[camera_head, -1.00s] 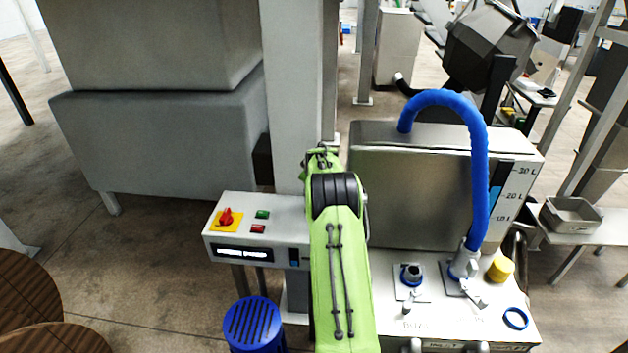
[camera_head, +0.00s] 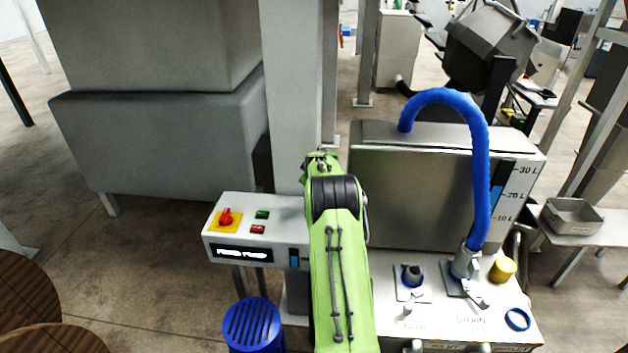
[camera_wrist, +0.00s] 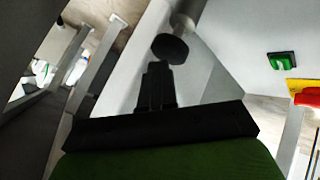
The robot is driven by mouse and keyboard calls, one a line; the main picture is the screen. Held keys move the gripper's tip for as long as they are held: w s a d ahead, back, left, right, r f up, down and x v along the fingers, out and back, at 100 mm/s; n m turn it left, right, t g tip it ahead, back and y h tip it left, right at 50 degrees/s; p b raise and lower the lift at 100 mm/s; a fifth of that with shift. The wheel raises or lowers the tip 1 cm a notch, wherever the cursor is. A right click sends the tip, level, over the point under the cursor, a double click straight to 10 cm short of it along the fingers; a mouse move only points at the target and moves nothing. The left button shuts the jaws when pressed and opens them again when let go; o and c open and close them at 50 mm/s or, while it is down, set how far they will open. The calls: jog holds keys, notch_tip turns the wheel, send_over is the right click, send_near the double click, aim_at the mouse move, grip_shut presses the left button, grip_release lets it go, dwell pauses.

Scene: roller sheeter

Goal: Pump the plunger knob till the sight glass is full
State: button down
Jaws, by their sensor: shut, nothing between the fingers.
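The plunger knob (camera_wrist: 170,48) shows in the wrist view as a black round end on a grey metal rod. My gripper (camera_wrist: 157,70) is shut and empty, with its tips just below the knob; I cannot tell whether they touch. In the head view my green arm hides the knob and gripper. A small dark window with blue in it, apparently the sight glass (camera_head: 293,257), sits on the front of the grey control box (camera_head: 285,210), just left of my arm. Its exact level is too small to read.
A steel tank (camera_head: 412,200) with a litre gauge (camera_head: 497,187) and a blue hose (camera_head: 481,170) stands right of my arm. A blue stool-like thing (camera_head: 252,325) stands below the box.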

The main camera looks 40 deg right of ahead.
jog(key=shift+s+f+b, duration=0.1)
jog(key=shift+f+b, duration=0.4)
jog(key=shift+f, duration=0.35)
jog(key=shift+r, duration=0.1)
dwell(0.5)
jog(key=shift+r+p, duration=1.45)
jog(key=shift+r, duration=0.9)
notch_tip(320, 180, up, 5)
jog(key=p, duration=0.3)
